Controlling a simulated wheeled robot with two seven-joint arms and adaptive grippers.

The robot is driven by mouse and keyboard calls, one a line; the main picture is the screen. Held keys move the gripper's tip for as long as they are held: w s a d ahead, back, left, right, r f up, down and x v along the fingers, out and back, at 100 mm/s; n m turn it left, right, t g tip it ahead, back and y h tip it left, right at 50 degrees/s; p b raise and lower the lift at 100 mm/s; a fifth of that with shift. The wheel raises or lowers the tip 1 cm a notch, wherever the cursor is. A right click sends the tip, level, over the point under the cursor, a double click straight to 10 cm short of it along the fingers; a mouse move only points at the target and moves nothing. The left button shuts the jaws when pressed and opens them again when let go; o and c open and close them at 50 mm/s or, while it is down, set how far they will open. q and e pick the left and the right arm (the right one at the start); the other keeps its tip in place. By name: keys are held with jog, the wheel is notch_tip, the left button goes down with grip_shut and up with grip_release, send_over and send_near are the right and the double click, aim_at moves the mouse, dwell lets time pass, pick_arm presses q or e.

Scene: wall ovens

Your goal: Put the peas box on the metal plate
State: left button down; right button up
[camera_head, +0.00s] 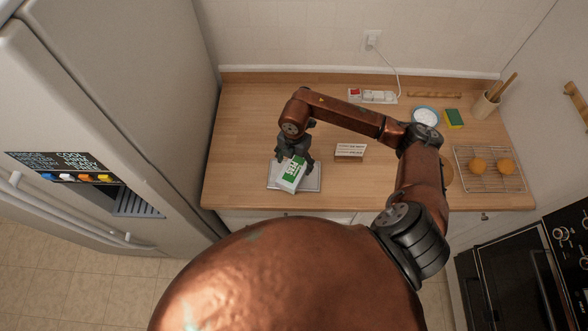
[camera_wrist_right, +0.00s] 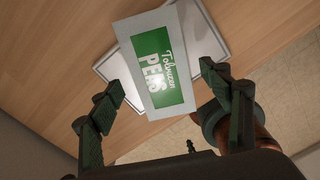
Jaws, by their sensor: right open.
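The peas box (camera_head: 292,174) is white and green and sits over the metal plate (camera_head: 312,183) on the wooden counter. In the right wrist view the peas box (camera_wrist_right: 160,65) shows its green label, tilted relative to the plate, with the metal plate (camera_wrist_right: 205,40) visible behind it on both sides. My right gripper (camera_head: 295,158) is at the box's far end in the head view. In the wrist view its open fingers (camera_wrist_right: 160,92) stand apart on either side of the box's near end, with gaps visible. Whether the box rests flat on the plate cannot be told. My left gripper is not in view.
A small sign (camera_head: 350,151) stands right of the plate. Farther right are a wire rack (camera_head: 490,180) with two round buns, a blue-rimmed plate (camera_head: 425,116), a sponge (camera_head: 454,118) and a utensil holder (camera_head: 485,106). The fridge (camera_head: 150,80) borders the counter's left; free counter lies behind the plate.

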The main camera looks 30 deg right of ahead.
aim_at(294, 169)
notch_tip(294, 169, up, 7)
jog(key=b, duration=0.1)
